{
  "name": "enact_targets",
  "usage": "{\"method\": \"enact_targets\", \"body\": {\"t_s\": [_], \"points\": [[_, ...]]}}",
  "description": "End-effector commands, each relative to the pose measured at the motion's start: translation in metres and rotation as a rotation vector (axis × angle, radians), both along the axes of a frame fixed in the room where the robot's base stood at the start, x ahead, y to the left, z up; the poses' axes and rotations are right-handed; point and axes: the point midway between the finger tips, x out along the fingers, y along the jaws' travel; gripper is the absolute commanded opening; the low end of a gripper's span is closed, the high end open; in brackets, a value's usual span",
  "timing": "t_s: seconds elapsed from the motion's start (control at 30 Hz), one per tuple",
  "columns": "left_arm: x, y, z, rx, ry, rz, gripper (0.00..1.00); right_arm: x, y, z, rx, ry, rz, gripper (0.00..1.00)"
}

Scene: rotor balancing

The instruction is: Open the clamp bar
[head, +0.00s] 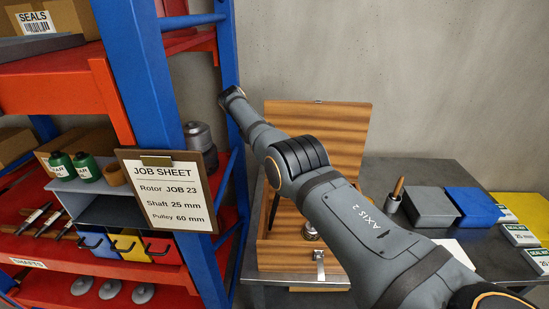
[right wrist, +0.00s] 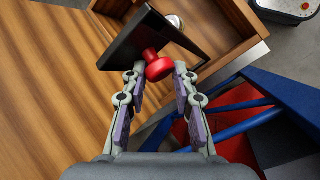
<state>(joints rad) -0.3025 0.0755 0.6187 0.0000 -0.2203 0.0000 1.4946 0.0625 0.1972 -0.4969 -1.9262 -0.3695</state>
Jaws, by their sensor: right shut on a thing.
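In the right wrist view, a black bar or plate (right wrist: 135,42), which looks like the clamp bar, lies tilted across the opening of a wooden box. A red knob (right wrist: 158,67) stands out from it. My right gripper (right wrist: 160,76) has its two fingertips on either side of the knob and is shut on it. In the head view my right arm reaches across to the upper left, and its gripper cannot be made out. The wooden box (head: 335,125) stands there with its lid up, partly hidden behind my arm. My left gripper is in neither view.
A blue and red shelf rack (head: 160,80) with a job sheet (head: 170,192) stands close left of the box. On the dark table (head: 385,172) to the right are a grey block (head: 430,207), a blue block (head: 473,205) and a wooden-handled tool in a cup (head: 394,199).

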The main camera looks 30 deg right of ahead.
Motion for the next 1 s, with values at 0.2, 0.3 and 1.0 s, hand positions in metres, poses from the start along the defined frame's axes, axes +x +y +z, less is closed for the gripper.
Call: {"method": "enact_targets", "body": {"t_s": [0.2, 0.3, 1.0], "points": [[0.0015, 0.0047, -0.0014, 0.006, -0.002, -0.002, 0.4, -0.0057, 0.0062, -0.0146, 0.018, 0.034, 0.002, 0.0], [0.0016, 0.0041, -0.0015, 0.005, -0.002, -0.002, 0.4, -0.0056, 0.006, -0.0146, 0.019, 0.032, 0.001, 0.32], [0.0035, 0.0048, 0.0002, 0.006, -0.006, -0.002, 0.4, -0.0032, 0.0024, -0.0086, 0.013, 0.018, 0.0, 0.52]]}}
